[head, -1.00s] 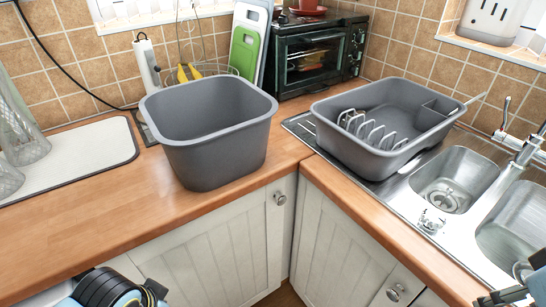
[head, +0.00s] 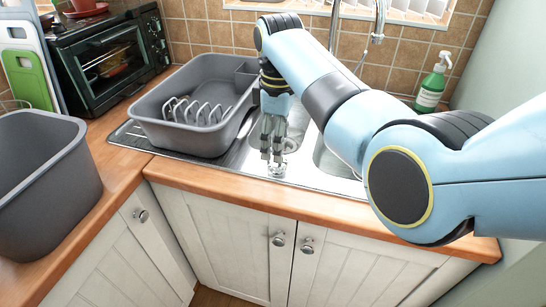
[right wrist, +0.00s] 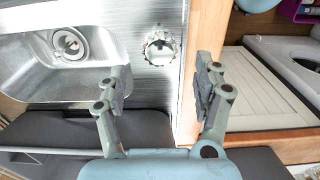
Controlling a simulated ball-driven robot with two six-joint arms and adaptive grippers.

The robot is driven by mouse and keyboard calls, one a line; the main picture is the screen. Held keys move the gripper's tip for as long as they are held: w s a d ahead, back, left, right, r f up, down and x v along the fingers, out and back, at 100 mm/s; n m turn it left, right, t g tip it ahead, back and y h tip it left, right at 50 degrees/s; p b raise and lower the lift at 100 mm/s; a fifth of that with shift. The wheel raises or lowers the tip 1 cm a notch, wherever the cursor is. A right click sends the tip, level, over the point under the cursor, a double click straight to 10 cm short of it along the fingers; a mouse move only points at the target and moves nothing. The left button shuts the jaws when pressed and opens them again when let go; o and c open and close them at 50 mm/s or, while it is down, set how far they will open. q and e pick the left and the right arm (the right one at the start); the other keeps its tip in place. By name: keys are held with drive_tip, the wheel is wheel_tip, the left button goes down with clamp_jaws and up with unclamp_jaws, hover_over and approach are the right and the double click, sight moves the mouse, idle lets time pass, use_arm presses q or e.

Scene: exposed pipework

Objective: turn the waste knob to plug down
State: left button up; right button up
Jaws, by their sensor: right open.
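The waste knob (head: 277,170) is a small round chrome knob on the steel sink deck, near the front counter edge. It also shows in the right wrist view (right wrist: 160,47), with a scalloped rim, ahead of my fingers. My right gripper (head: 272,156) points down just above and behind the knob in the head view and partly overlaps it. In the right wrist view, my right gripper (right wrist: 163,76) is open and empty, its fingertips apart with the knob beyond the gap. Whether they touch it I cannot tell. My left gripper is out of view.
A grey dish basin (head: 165,128) with a rack stands left of my right gripper on the drainer. The sink bowl (right wrist: 62,60) with its drain shows in the right wrist view.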

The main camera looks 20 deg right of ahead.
sight(275, 168)
wheel_tip(275, 168, down, 6)
drive_tip(key=shift+r, duration=0.25)
drive_tip(key=c, duration=1.2)
